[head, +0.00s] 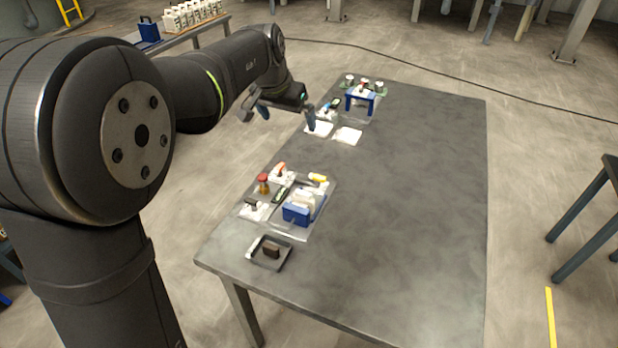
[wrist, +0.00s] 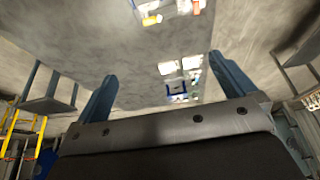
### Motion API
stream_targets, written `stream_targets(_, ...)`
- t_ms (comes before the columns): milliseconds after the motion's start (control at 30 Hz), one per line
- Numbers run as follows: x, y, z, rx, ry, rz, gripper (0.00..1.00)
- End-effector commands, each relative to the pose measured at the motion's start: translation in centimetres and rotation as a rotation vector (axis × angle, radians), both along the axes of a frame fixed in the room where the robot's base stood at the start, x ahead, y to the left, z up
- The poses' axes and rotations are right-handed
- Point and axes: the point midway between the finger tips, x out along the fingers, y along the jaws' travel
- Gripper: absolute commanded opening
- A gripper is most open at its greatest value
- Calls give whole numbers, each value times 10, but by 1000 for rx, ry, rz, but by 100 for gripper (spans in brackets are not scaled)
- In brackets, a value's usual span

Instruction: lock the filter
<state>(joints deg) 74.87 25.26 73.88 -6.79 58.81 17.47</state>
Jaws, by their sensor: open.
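A blue frame with white parts (head: 360,101) stands at the far end of the grey table, with small green and red parts behind it. A blue-and-white block unit (head: 297,212) sits on a clear tray nearer to me. Which of these holds the filter is too small to tell. My gripper (head: 283,117) is open and empty, above the table's left edge, left of the blue frame. In the wrist view its two blue fingers are wide apart (wrist: 162,68), with table and a small blue frame (wrist: 182,90) beyond them.
White sheets (head: 347,135) lie in front of the blue frame. The clear tray also holds a red-capped bottle (head: 263,184) and several small tools. A dark tray with a brown block (head: 271,252) is at the near left. The table's right half (head: 430,190) is bare.

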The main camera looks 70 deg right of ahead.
Motion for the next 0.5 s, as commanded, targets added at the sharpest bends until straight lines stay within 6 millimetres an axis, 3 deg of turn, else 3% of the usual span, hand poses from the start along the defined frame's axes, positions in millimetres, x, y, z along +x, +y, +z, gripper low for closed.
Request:
stream_targets(333,0,3,7,1,0,0,100)
stream_targets(367,0,3,7,1,0,0,98)
stream_targets(500,-3,-5,-9,6,1,-2,73)
